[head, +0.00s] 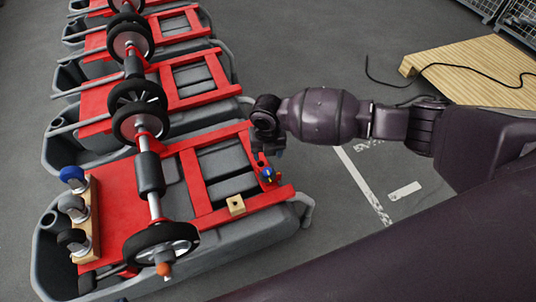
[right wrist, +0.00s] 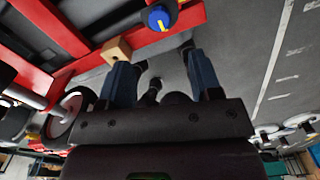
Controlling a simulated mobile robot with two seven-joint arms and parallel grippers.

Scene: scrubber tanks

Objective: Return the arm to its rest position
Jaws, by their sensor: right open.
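My right arm reaches in from the right in the head view. My right gripper (head: 268,147) is over the right edge of the nearest scrubber tank (head: 300,212), just above a blue knob (head: 268,174). In the right wrist view, the two blue fingers of the right gripper (right wrist: 160,62) are spread apart with nothing between them. The blue knob with a yellow mark (right wrist: 158,18) and a small wooden block (right wrist: 116,50) lie beyond the fingertips, on the red frame (right wrist: 100,62). The wooden block also shows in the head view (head: 236,205). My left gripper is not in view.
Several grey tanks with red frames stand in a row, with black wheels (head: 160,243) on axles. A wooden strip (head: 94,205) carries three casters at the left. A wooden pallet (head: 468,70) with a black cable lies at the upper right. Grey floor between is clear.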

